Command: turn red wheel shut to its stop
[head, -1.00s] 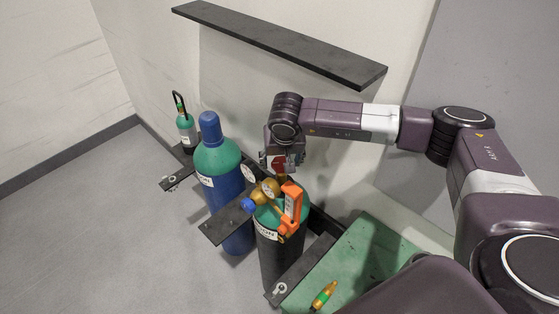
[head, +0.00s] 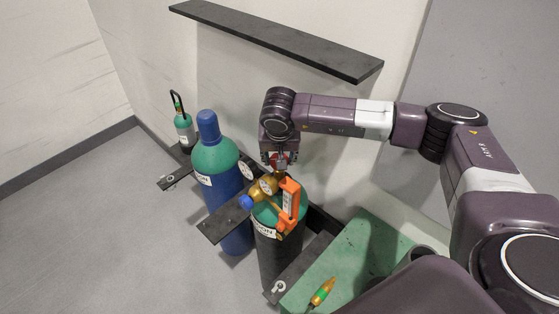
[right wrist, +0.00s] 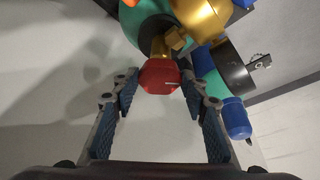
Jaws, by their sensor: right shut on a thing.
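The wheel's stop cannot be made out. My left gripper is not in view.
A brass regulator (head: 266,187) and an orange bracket (head: 289,205) sit right beside the gripper. A blue cylinder with a green shoulder (head: 224,190) stands left. A black shelf (head: 280,40) juts from the wall above. A green table (head: 365,255) is at front right.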

